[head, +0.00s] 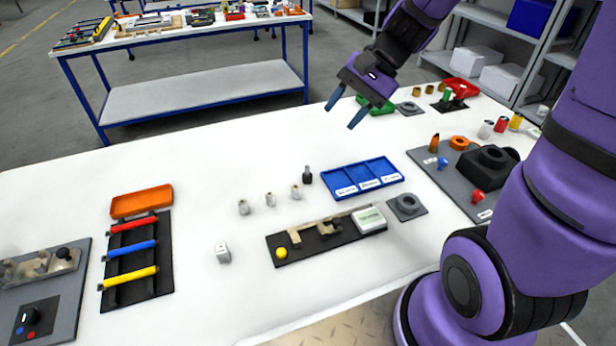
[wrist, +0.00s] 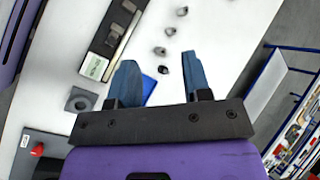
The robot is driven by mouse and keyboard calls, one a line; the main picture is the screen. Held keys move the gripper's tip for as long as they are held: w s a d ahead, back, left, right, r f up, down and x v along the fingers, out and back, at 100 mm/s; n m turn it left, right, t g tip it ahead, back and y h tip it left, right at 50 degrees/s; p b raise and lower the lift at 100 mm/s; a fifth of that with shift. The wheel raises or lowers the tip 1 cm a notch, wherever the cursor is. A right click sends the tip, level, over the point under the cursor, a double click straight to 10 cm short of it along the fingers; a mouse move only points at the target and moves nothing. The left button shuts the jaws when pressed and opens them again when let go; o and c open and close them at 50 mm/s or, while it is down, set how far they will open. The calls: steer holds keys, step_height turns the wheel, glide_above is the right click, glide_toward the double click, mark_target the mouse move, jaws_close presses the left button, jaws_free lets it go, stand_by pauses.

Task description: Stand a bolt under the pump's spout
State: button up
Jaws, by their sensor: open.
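Three small grey bolt-like pieces (head: 271,199) stand in a row on the white table, with a darker, taller one (head: 307,175) beside them; in the wrist view the grey ones (wrist: 171,31) and the dark one (wrist: 163,69) lie beyond my fingertips. A black board (head: 318,250) carries a yellow knob (head: 281,253), a tan bar and a white labelled box (head: 369,219); it may be the pump, but I cannot make out a spout clearly. My gripper (head: 346,107) is open and empty, above the table behind the blue tray, well apart from the bolts.
A blue three-part tray (head: 362,192) and a grey ring block (head: 406,206) lie right of the bolts. A small white block (head: 223,252), an orange tray (head: 141,201) and a rack of coloured bars (head: 133,250) are left.

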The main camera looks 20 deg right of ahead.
steer(key=w+d+f+m+t+y, duration=0.2)
steer(key=w+f+m+y, duration=0.2)
steer(key=w+f+m, duration=0.6)
steer(key=m+t, duration=0.4)
steer(key=m, duration=0.1)
glide_toward(302, 182)
steer(key=r, duration=0.4)
steer(key=shift+d+r, duration=0.35)
steer(key=shift+a+f+y, duration=0.1)
steer(key=shift+f+y, duration=0.1)
steer(key=shift+y, duration=0.1)
steer(key=shift+x, duration=5.2)
steer(key=shift+w, duration=0.1)
jaws_close()
